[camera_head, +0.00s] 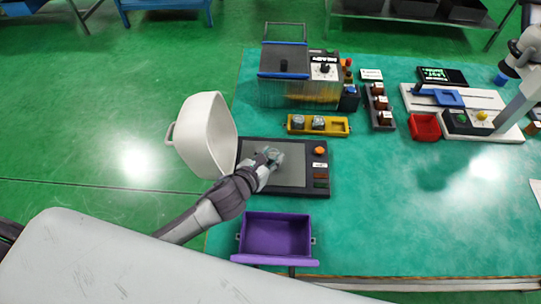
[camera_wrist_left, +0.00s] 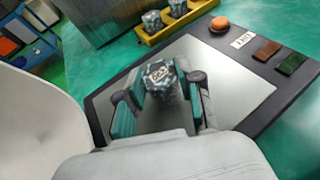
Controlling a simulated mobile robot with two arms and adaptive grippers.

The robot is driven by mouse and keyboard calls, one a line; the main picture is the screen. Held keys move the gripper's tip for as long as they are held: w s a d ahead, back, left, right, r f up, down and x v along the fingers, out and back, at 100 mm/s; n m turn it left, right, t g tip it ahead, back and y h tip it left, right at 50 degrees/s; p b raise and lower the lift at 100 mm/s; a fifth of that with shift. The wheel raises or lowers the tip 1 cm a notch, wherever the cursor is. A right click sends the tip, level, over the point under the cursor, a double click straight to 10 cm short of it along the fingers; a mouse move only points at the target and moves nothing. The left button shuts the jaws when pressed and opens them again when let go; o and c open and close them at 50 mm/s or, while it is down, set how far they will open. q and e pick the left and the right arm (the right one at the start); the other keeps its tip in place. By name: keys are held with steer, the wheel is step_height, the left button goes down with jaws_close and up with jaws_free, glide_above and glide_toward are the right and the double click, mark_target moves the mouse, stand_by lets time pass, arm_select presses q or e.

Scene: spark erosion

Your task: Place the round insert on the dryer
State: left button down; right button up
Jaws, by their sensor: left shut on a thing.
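The round insert (camera_wrist_left: 160,80) is a mottled grey cylinder with marking on its top face. It stands upright between the fingers of my left gripper (camera_wrist_left: 160,98), which is shut on it. The dryer (camera_head: 288,177) is a flat dark-framed plate with a grey surface and shows in both views; its plate (camera_wrist_left: 205,70) lies under the gripper. In the head view my left gripper (camera_head: 270,158) is over the middle of the plate and largely covers the insert. I cannot tell whether the insert's bottom touches the plate. My right gripper cannot be made out.
A yellow tray (camera_head: 339,126) with two grey inserts lies just behind the dryer. The dryer's orange button (camera_head: 320,151) is on its right. A purple bin (camera_head: 276,236) stands in front. A metal machine (camera_head: 285,75) stands behind.

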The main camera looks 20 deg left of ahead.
arm_select(q)
steer(key=c, duration=0.7)
jaws_free()
steer(key=shift+f, duration=0.1)
steer(key=shift+c, duration=0.2)
steer(key=shift+s, duration=0.15)
steer(key=v, duration=1.2)
steer(key=shift+b, duration=0.3)
steer(key=shift+a, duration=0.1)
